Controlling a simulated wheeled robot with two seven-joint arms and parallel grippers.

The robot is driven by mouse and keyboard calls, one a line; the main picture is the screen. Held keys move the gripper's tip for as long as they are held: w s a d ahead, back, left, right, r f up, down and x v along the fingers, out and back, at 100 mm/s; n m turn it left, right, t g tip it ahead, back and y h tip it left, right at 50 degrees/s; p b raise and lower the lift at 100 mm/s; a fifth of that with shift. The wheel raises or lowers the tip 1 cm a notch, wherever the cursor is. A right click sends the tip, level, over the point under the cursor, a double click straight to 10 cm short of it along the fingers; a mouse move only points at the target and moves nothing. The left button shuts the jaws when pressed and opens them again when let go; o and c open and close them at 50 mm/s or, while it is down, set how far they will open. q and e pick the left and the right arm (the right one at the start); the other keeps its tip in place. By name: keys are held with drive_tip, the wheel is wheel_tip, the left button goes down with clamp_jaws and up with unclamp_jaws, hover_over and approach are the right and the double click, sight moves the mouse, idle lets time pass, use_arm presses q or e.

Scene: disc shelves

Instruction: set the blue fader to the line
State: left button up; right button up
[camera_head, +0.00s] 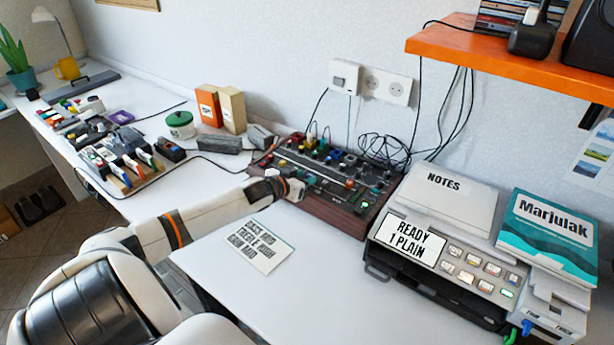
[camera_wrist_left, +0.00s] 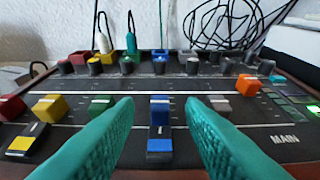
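The mixer (camera_head: 342,220) stands on the white desk against the wall, with coloured faders and rows of knobs. The blue fader (camera_wrist_left: 159,112) is in the middle of the left wrist view, with a blue-topped block (camera_wrist_left: 159,147) just in front of it. Thin white lines cross the panel behind the fader caps; I cannot tell which is the target line. My left gripper (camera_head: 293,188) is over the mixer's front left part. In the wrist view its teal fingers (camera_wrist_left: 160,125) are apart, one on each side of the blue fader, with gaps visible. My right gripper is not in view.
Green (camera_wrist_left: 101,103) and grey (camera_wrist_left: 219,104) faders stand close outside the fingers. Yellow (camera_wrist_left: 49,107) and orange (camera_wrist_left: 247,86) faders are farther out. A printer (camera_head: 450,250) stands right of the mixer; a note card (camera_head: 262,247) lies on clear desk in front.

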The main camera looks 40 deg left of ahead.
use_arm(q)
drive_tip(key=shift+x, duration=1.15)
clamp_jaws()
